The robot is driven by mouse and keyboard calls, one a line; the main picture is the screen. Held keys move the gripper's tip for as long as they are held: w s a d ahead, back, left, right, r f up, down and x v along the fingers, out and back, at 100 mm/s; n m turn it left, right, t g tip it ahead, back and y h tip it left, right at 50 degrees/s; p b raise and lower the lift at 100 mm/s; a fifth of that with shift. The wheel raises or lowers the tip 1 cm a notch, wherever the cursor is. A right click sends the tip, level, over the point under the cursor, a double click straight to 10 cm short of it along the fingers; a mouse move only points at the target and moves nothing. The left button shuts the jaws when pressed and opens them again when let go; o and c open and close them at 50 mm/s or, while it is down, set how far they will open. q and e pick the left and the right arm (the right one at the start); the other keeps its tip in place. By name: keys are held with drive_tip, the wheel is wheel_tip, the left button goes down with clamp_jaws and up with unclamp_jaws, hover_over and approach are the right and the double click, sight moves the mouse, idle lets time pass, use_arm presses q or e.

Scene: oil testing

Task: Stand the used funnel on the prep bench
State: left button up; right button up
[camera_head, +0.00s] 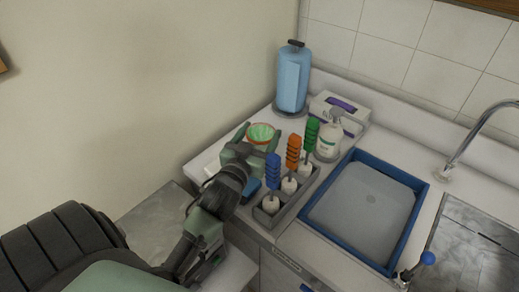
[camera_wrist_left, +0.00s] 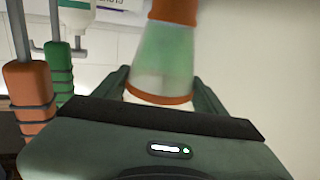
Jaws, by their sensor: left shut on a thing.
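The funnel (camera_head: 262,132) is pale green and translucent with an orange rim, at the back left of the counter (camera_head: 297,238). My left gripper (camera_head: 259,137) is shut on it, one finger on each side. In the left wrist view the funnel (camera_wrist_left: 166,52) stands between the fingers of the gripper (camera_wrist_left: 163,92), with orange bands at both ends. The gripper hides part of it in the head view, and I cannot tell whether it touches the surface below. My right gripper is not in view.
A rack (camera_head: 268,217) holds blue, orange and green-handled tools close to my left gripper. Behind stand a blue cylinder (camera_head: 292,80), a pump bottle (camera_head: 329,137) and a tissue box (camera_head: 340,112). A blue-rimmed tray (camera_head: 313,217) and a sink lie to the right.

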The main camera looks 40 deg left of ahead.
sight(260, 149)
use_arm(q)
drive_tip(key=shift+f, duration=2.8)
drive_tip(key=shift+f, duration=0.15)
drive_tip(key=o, duration=1.4)
